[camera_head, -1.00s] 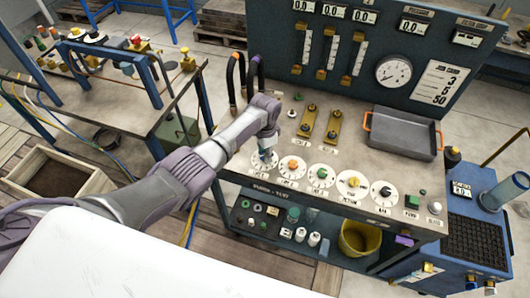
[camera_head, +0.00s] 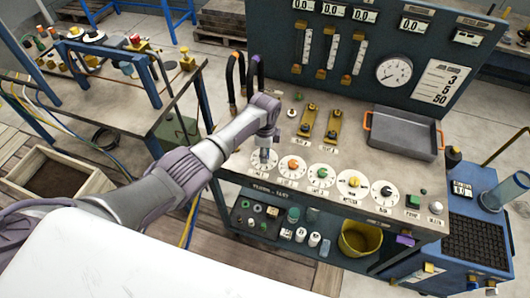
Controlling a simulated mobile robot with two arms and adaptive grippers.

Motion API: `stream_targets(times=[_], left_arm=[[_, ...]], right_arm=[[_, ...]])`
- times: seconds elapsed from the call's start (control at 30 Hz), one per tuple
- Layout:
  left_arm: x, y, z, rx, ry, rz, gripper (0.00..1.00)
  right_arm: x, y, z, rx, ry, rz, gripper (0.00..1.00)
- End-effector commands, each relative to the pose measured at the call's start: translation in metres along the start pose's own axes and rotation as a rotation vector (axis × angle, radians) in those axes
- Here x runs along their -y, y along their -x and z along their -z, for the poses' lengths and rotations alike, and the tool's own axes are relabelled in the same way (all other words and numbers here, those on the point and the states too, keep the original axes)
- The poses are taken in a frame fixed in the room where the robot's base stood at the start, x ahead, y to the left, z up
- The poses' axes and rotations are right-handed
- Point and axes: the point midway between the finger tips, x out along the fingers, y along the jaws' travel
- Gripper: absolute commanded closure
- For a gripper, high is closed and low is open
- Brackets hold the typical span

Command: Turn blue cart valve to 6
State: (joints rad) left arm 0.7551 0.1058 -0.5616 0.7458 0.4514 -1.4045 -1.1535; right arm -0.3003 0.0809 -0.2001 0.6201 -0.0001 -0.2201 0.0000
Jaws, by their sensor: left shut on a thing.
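A row of white round dials with coloured knobs runs along the front of the bench panel. My left gripper (camera_head: 264,156) points down onto the leftmost dial (camera_head: 258,168) and is shut on its knob. The gripper hides most of this knob, so its colour and the number it points to cannot be read. To its right stand dials with an orange knob (camera_head: 292,165), a green knob (camera_head: 322,173), a yellow knob (camera_head: 353,182) and a black knob (camera_head: 386,191). My right gripper is not in view.
A grey tray (camera_head: 403,149) sits on the bench's right side. Two brass fittings (camera_head: 309,119) stand behind the dials. Tall dark hoses (camera_head: 233,80) rise close behind my left wrist. A gauge board (camera_head: 394,72) backs the bench. A blue cart (camera_head: 468,235) stands at right.

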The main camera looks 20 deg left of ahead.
Motion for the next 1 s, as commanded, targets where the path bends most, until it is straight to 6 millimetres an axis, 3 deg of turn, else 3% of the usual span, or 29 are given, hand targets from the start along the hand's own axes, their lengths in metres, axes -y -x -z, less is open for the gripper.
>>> stream_targets(times=[0.5, 0.53, 0.67, 1.0], left_arm=[[0.0021, 0.0024, 0.0002, -0.001, -0.021, 0.005, 1.0], [0.0021, 0.0024, 0.0002, -0.001, -0.021, 0.006, 0.63], [0.0017, 0.002, 0.0001, -0.001, -0.02, 0.005, 0.41], [0.0007, 0.0027, -0.0001, 0.0, -0.02, 0.002, 0.41]], right_arm=[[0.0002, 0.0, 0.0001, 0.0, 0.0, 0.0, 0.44], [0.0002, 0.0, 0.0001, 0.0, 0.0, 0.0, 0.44], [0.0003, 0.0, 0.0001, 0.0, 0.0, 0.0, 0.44], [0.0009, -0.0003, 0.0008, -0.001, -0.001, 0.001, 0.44]])
